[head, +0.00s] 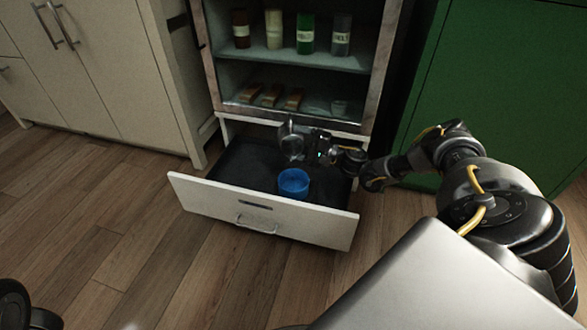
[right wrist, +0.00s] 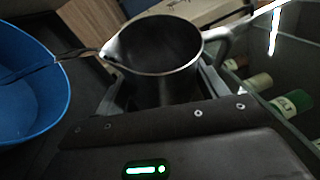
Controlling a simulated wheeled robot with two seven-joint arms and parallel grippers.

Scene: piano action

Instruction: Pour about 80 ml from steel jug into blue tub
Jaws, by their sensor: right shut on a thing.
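The steel jug (head: 290,141) is held above the open drawer, up and slightly left of the blue tub. My right gripper (head: 304,144) is shut on the jug. In the right wrist view the jug (right wrist: 165,62) shows its open mouth and dark inside, with its spout toward the blue tub (right wrist: 30,92). The blue tub (head: 293,184) stands open-topped in the drawer, apart from the jug. I cannot tell how far the jug is tilted. My left gripper is not in view.
The white-fronted drawer (head: 200,196) is pulled out beneath a cabinet with shelves. Several jars, one a green jar (head: 305,34), stand on the upper shelf; brown blocks (head: 271,96) lie below. The drawer's left part is bare. A green panel (head: 490,85) is at right.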

